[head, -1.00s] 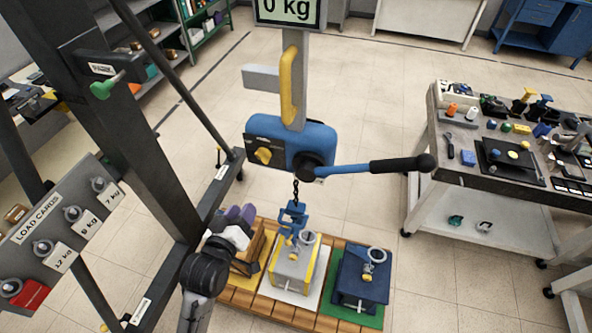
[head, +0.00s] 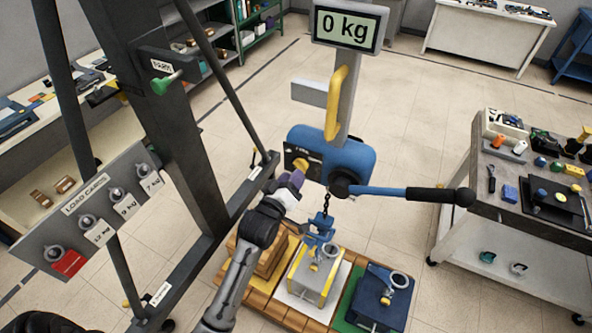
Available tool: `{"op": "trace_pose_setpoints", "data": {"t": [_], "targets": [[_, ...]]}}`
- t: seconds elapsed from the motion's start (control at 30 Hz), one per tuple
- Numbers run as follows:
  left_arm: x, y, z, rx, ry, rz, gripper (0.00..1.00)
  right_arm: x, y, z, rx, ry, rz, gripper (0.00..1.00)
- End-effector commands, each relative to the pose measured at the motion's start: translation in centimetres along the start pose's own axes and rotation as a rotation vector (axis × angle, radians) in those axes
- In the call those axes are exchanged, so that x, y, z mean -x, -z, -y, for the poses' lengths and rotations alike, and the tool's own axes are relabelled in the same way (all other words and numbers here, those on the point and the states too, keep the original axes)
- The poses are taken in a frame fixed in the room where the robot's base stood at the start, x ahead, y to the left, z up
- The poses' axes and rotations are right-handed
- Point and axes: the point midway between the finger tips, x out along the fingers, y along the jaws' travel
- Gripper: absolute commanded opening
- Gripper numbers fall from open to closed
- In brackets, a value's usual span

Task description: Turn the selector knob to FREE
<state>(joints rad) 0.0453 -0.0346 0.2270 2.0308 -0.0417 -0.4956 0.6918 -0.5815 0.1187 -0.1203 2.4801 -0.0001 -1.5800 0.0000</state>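The yellow selector knob (head: 301,163) sits on a dark plate (head: 291,152) on the left side of the blue hoist body (head: 345,155). The lettering on the plate is too small to read. My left gripper (head: 293,179), with purple fingertips, is just below the knob, close to it or touching; I cannot tell which. The fingers overlap in this view, so their opening is unclear. My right gripper is not in view.
A lever with a black grip (head: 435,195) sticks out right from the hoist. A chain and blue hook (head: 320,225) hang above the load blocks. The display (head: 347,27) reads 0 kg. A load card rack (head: 95,205) stands left, a tool cart (head: 500,205) right.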

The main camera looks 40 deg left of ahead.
Motion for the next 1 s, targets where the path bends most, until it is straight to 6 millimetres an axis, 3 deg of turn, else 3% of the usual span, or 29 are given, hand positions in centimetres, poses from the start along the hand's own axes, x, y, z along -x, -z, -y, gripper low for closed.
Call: {"op": "trace_pose_setpoints", "data": {"t": [0.3, 0.67, 1.0], "targets": [[-2.5, 0.0, 0.0, -0.001, 0.000, 0.000, 0.39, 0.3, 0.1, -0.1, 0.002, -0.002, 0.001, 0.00], [-2.7, 0.0, 0.0, -0.001, 0.000, 0.000, 0.39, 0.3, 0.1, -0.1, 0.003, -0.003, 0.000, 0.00], [-2.7, 0.0, 0.0, -0.001, 0.000, 0.000, 0.07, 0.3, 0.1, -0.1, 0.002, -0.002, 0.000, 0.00]]}}
